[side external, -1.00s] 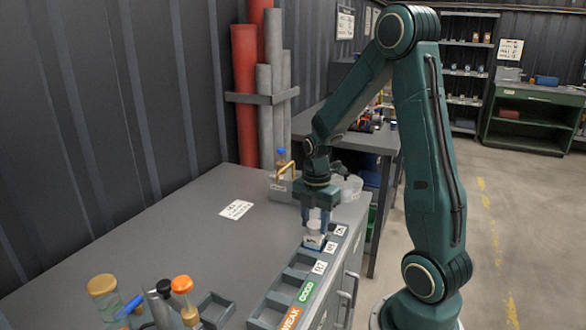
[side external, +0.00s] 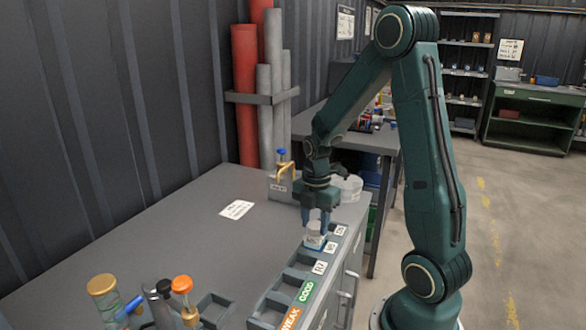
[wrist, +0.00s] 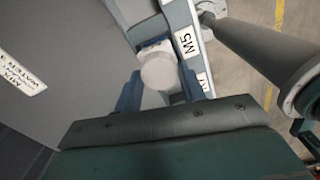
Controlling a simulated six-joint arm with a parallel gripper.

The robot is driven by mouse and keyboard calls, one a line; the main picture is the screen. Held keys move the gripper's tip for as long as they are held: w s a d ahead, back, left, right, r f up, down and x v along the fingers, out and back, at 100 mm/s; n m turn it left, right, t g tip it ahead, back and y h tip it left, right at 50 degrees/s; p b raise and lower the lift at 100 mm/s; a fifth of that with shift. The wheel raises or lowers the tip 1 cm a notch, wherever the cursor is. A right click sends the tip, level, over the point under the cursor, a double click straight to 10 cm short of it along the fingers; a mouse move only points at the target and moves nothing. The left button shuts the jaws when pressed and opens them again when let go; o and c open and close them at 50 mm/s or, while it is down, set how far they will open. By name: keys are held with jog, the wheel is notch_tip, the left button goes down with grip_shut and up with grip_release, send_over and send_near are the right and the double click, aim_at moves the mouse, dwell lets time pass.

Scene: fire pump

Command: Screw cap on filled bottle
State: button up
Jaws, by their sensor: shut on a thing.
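A small white bottle (side external: 314,243) stands upright in a compartment of the grey tray at the edge of the bench. A white round cap (wrist: 159,73) is at its top, between the blue fingers of my gripper (wrist: 159,88). My gripper (side external: 317,222) points down over the bottle and is shut on the cap. The cap looks seated on the bottle, but I cannot tell how tight it is. The fingers hide part of the cap in the side view.
The grey tray (side external: 270,307) has labelled compartments along the bench edge. The bench middle is clear except for a paper label (side external: 237,210).

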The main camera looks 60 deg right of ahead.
jog(key=shift+m, duration=2.2)
jog(key=shift+m, duration=2.3)
jog(key=shift+w+d+m, duration=0.1)
jog(key=shift+m, duration=2.2)
